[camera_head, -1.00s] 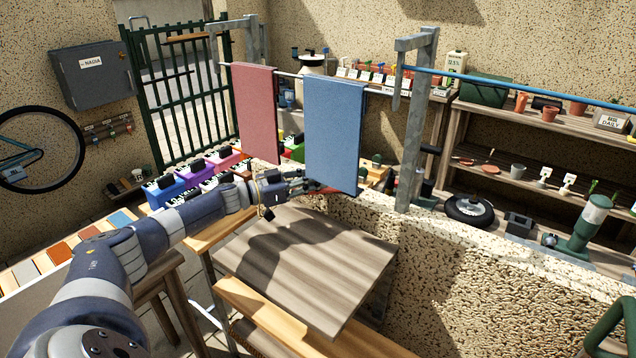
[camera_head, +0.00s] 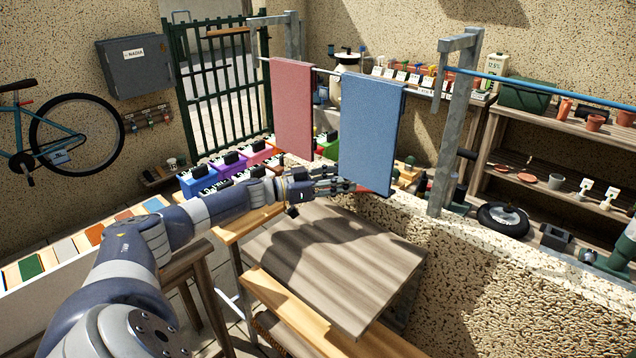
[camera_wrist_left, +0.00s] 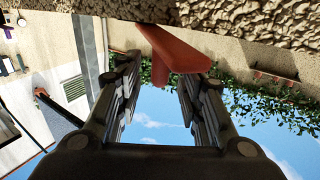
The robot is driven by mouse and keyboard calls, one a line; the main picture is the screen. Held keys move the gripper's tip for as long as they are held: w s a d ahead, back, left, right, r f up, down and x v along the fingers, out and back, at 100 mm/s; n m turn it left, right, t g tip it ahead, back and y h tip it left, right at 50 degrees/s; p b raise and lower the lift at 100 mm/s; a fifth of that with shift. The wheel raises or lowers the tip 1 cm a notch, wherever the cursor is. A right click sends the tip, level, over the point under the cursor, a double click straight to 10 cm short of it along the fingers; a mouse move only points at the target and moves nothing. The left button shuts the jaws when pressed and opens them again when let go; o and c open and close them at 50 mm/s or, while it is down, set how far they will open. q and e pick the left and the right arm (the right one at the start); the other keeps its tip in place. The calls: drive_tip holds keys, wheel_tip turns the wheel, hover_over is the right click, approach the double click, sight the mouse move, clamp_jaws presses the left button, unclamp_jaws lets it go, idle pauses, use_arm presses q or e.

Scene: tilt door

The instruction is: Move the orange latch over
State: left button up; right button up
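An orange-red latch (camera_wrist_left: 176,50) shows in the left wrist view as a flat bar under the rough stone edge. It lies just beyond and between my left fingertips; whether they touch it I cannot tell. In the head view only a small red piece (camera_head: 362,189) shows at the tip of my left gripper (camera_head: 343,187), below the blue towel. My left gripper, also in the left wrist view (camera_wrist_left: 160,68), has its fingers spread, with sky showing between them. My right gripper is not in view.
A blue towel (camera_head: 370,130) and a red towel (camera_head: 291,105) hang close above and behind the gripper. A speckled stone wall (camera_head: 500,290) runs along its right. A wooden tabletop (camera_head: 340,262) lies below. A green barred gate (camera_head: 205,100) stands behind.

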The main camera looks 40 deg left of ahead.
use_arm(q)
drive_tip(key=v, duration=1)
drive_tip(key=shift+s, duration=0.2)
